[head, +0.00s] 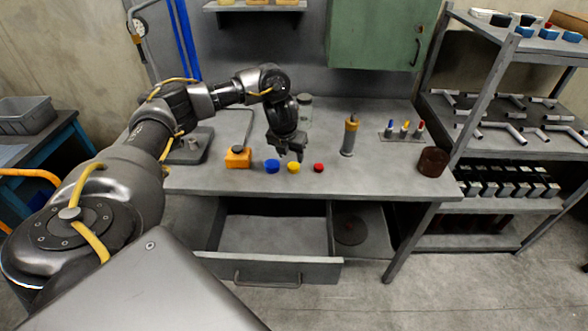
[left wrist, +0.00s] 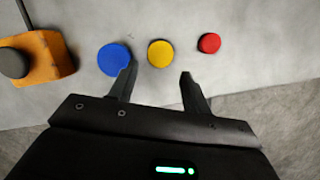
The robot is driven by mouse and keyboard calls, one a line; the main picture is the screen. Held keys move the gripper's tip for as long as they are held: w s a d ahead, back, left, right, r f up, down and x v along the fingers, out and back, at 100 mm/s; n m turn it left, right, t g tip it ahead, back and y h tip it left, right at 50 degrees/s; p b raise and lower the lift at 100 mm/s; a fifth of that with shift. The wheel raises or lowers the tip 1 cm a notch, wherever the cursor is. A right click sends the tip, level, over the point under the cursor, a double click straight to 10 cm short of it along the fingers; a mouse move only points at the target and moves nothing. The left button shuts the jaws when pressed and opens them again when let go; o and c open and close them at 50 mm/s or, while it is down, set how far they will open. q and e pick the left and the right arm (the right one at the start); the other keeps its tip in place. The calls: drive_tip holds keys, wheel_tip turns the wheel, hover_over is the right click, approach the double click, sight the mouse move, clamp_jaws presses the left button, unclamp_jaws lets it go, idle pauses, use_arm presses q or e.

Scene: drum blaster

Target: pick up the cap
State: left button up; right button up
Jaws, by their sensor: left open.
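Three round caps lie in a row near the front edge of the grey table: a blue cap (head: 272,166), a yellow cap (head: 293,168) and a smaller red cap (head: 318,168). My left gripper (head: 290,155) is open and empty, just behind and above the blue and yellow caps. In the left wrist view, the blue cap (left wrist: 114,59) is partly behind one finger, the yellow cap (left wrist: 160,53) shows between the fingers (left wrist: 157,72), and the red cap (left wrist: 209,43) is outside to the right. No finger visibly holds a cap. My right gripper does not show.
An orange box with a black knob (head: 238,157) stands left of the caps. A tall cylinder (head: 350,135), a rack of coloured pieces (head: 403,130) and a brown cup (head: 432,162) are to the right. An open drawer (head: 270,268) juts out below the table front.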

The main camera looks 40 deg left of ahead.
sight(293, 166)
use_arm(q)
drive_tip(key=shift+w+d+f, duration=0.1)
drive_tip(key=shift+w+f, duration=0.1)
drive_tip(key=shift+f, duration=0.5)
drive_tip(key=p+x, duration=0.1)
drive_tip(key=x, duration=0.3)
drive_tip(key=shift+f, duration=0.15)
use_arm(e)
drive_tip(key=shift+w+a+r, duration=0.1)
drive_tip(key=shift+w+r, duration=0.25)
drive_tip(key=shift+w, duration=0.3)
use_arm(q)
drive_tip(key=c, duration=0.7)
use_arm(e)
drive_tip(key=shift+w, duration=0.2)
